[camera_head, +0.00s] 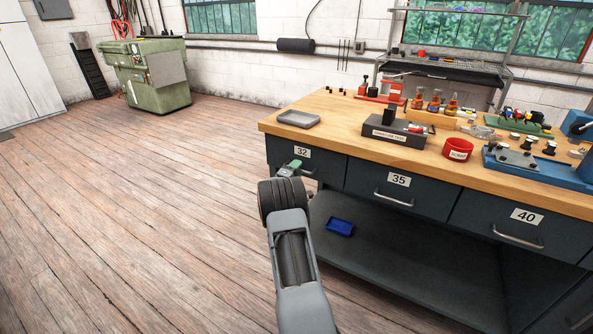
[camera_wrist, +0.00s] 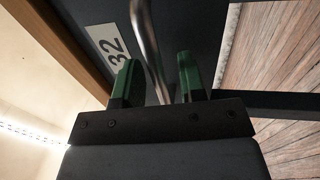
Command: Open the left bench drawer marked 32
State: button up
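The left bench drawer marked 32 (camera_head: 329,167) is a dark grey front under the wooden top, and it looks closed. Its white label 32 (camera_head: 303,153) also shows in the wrist view (camera_wrist: 111,47). My gripper (camera_head: 294,165) is at this drawer front, with green fingers. In the wrist view my gripper (camera_wrist: 158,80) has its two fingers apart, with the metal bar handle (camera_wrist: 146,35) running between them. A gap shows on each side of the handle, wider toward the right finger. In the head view my gripper and wrist hide most of the handle.
Drawers marked 35 (camera_head: 398,190) and 40 (camera_head: 522,225) sit to the right with bar handles. A grey tray (camera_head: 298,119) lies on the benchtop (camera_head: 340,108) above. A blue bin (camera_head: 340,227) is on the lower shelf (camera_head: 385,262). The wooden floor at left is clear.

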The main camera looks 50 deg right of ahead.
grip_shut()
dwell(0.4)
jog(key=shift+a, duration=0.1)
